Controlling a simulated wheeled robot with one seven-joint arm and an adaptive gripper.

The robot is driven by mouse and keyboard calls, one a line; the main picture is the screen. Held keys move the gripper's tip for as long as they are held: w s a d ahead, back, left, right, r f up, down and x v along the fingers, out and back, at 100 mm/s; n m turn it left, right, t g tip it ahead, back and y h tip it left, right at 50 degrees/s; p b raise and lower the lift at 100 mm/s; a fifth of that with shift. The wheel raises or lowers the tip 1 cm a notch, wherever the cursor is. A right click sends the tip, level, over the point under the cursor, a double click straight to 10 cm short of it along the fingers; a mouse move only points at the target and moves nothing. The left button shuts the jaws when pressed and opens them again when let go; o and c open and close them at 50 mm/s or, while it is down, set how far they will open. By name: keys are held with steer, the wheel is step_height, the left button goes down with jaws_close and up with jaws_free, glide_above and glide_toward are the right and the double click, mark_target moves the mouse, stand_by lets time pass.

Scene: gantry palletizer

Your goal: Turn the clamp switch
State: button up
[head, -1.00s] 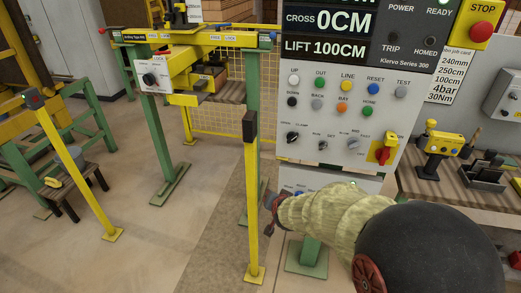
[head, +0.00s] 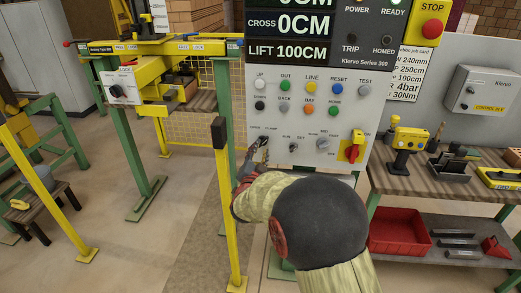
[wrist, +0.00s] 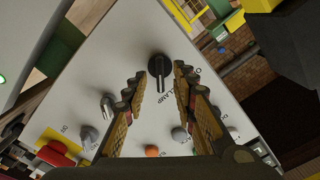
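The clamp switch (wrist: 159,66) is a black rotary knob with a raised bar on the pale control panel (wrist: 110,75). A partly hidden "CLAMP" label lies beside it in the wrist view. In the head view the switch (head: 262,141) is at the panel's lower left, partly covered by my gripper. My gripper (wrist: 158,73) is open, its two fingertips on either side of the knob with gaps visible. I cannot tell how far the tips are from the panel face. In the head view my gripper (head: 252,158) is at the panel's lower left edge.
Coloured push-buttons sit above the switch, and a small selector (head: 293,147) and grey dial (head: 323,144) to its right. A red rotary switch (head: 353,152) on a yellow plate is farther right. A yellow post (head: 228,200) stands close left of my arm.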

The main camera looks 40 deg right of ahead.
mark_target(263, 141)
steer(key=shift+x, duration=1.4)
steer(key=shift+c, duration=0.8)
jaws_close()
